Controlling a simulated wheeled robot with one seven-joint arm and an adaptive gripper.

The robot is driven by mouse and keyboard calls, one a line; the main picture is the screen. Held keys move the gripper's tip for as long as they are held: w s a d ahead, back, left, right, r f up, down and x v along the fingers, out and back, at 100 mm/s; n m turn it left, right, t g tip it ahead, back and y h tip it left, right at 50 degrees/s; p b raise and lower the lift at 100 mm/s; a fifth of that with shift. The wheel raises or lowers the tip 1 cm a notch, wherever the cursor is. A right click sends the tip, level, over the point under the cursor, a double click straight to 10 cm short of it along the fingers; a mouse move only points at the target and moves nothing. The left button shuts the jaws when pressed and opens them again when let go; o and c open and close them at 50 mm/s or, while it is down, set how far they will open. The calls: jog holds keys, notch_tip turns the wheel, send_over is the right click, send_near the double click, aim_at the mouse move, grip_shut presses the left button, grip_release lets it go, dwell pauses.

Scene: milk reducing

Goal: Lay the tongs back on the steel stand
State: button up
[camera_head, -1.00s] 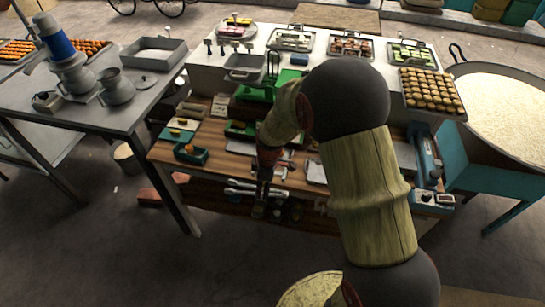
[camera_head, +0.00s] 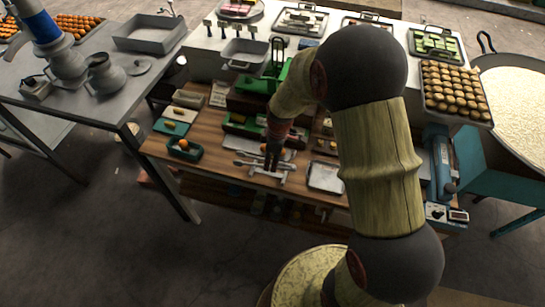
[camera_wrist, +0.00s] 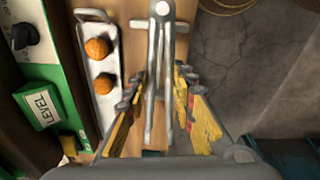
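The steel tongs (camera_wrist: 151,88) lie lengthwise between the fingers of my gripper (camera_wrist: 161,78) in the wrist view, with their joined end at the top. The pale steel stand (camera_head: 283,177) is right at the fingertips, partly hidden. A steel crossbar of the stand (camera_wrist: 137,23) shows beside the tongs' top. I cannot tell whether the tongs touch it.
A tray with two orange balls (camera_wrist: 91,75) lies close left of my gripper in the wrist view, beside a green LEVEL box (camera_wrist: 43,107). Floor lies beyond the front edge.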

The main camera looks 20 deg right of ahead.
jog(key=shift+w+d+f+b, duration=0.1)
jog(key=shift+f+b, duration=0.25)
jog(key=shift+f, duration=0.6)
jog(key=shift+f+b, duration=0.85)
jog(key=shift+f, duration=0.2)
jog(key=o, duration=0.6)
jog(key=shift+o, duration=0.7)
jog(key=o, duration=0.6)
jog(key=shift+c, duration=0.2)
